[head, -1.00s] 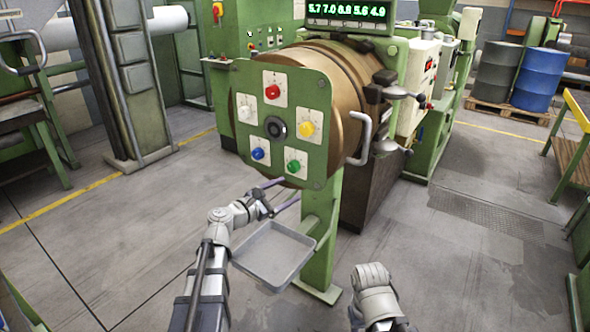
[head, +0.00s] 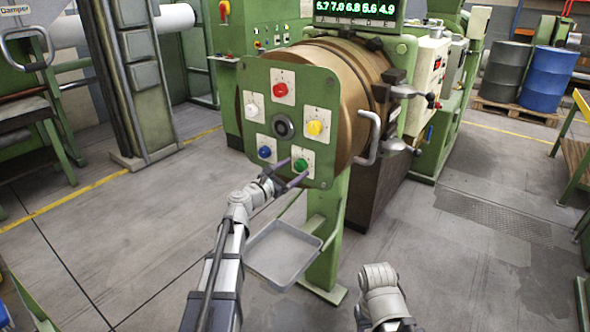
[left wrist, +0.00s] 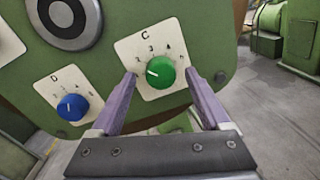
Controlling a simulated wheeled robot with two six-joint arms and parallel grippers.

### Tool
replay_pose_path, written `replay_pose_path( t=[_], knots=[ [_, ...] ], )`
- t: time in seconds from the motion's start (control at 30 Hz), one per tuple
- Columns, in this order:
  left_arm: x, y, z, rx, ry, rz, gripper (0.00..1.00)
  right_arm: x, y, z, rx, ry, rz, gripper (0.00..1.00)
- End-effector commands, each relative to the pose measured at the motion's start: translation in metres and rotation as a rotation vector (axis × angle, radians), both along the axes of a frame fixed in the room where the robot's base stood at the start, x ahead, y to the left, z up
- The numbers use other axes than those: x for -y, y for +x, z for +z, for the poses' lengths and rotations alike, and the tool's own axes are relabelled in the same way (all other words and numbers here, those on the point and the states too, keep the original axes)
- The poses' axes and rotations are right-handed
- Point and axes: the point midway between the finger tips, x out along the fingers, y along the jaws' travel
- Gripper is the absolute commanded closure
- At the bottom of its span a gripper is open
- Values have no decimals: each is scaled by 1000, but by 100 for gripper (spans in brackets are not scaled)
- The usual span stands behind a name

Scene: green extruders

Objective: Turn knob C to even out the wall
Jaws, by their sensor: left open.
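Knob C (left wrist: 161,72) is a green knob on a white numbered plate (left wrist: 150,42) marked C. It also shows at the lower right of the green panel in the head view (head: 301,165). Its white mark points to the left in the left wrist view. My left gripper (left wrist: 160,76) is open, with its purple fingers on either side of knob C; I cannot tell whether they touch it. In the head view my left gripper (head: 291,172) is at the panel's lower edge.
Blue knob D (left wrist: 73,107) is left of knob C. Red (head: 280,90), yellow (head: 314,128) and white (head: 251,110) knobs share the panel (head: 262,80). A grey tray (head: 283,254) is below. A bent metal handle (head: 374,140) sticks out at the right.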

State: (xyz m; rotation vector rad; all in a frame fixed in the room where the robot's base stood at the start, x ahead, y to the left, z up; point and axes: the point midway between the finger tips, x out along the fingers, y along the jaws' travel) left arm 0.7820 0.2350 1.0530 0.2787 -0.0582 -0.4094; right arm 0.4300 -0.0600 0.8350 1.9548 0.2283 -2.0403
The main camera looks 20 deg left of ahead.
Motion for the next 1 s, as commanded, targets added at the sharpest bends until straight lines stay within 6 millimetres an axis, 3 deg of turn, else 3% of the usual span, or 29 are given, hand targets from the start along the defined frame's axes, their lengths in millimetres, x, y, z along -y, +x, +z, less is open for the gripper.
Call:
replay_pose_path(
  t=[0.33,1.0],
  knots=[
    [4,7,0,0,0,0,21,0,0,0,0,0,0,50],
    [4,7,0,0,1,0,97,0,0,0,0,0,0,50]
  ],
)
